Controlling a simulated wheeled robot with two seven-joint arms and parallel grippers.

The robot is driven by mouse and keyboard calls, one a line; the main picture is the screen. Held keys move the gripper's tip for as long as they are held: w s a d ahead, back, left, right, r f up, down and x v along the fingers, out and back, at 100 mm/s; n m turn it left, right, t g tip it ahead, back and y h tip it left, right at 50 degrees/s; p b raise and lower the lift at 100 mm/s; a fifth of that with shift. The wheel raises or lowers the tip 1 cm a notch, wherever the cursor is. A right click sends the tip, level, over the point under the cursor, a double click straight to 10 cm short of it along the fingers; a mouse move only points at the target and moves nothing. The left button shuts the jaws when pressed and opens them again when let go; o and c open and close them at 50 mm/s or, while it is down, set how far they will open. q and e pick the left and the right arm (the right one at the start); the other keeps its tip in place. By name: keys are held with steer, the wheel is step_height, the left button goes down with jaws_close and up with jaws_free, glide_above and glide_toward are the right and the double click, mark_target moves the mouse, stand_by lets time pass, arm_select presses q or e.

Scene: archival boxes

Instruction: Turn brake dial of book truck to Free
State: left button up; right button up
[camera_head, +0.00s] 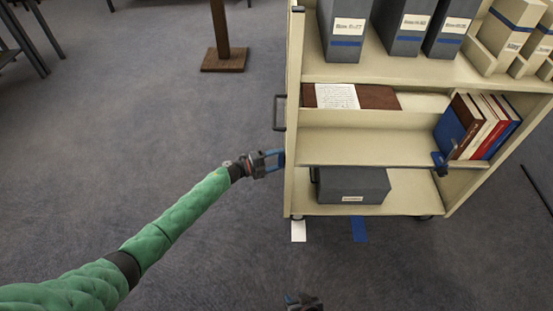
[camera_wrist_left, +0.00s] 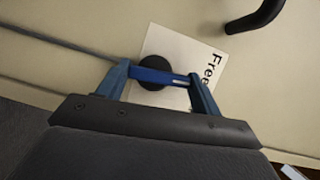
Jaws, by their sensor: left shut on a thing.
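The beige book truck (camera_head: 292,100) stands at right in the head view. My left gripper (camera_head: 267,162) reaches its left end panel. In the left wrist view the brake dial (camera_wrist_left: 157,76) has a black round hub and a blue bar. It lies over a white label (camera_wrist_left: 190,48) that reads "Free". The blue fingers of my left gripper (camera_wrist_left: 163,86) are closed on the two ends of the bar, which runs across from finger to finger, its right end beside the word. The rest of the label is hidden. My right gripper (camera_head: 304,300) shows only partly at the bottom edge, away from the truck.
A black handle (camera_head: 279,112) sticks out of the end panel above the dial; it also shows in the wrist view (camera_wrist_left: 256,15). The truck holds grey boxes (camera_head: 353,185) and several books (camera_head: 485,125). The carpet at left is clear up to a wooden post (camera_head: 222,50).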

arm_select(q)
steer(key=shift+w+n+g+y+p, duration=0.1)
steer(key=shift+n+g+y+p, duration=0.3)
steer(key=shift+n+p, duration=1.2)
steer(key=shift+w+n+g+y+p, duration=0.1)
steer(key=shift+n+g+y+p, duration=0.45)
steer(key=shift+p, duration=1.9)
arm_select(e)
step_height(320, 180, up, 14)
steer(key=w+g, duration=0.1)
steer(key=shift+a+r, duration=0.2)
steer(key=shift+w, duration=0.1)
arm_select(q)
steer(key=o, duration=1)
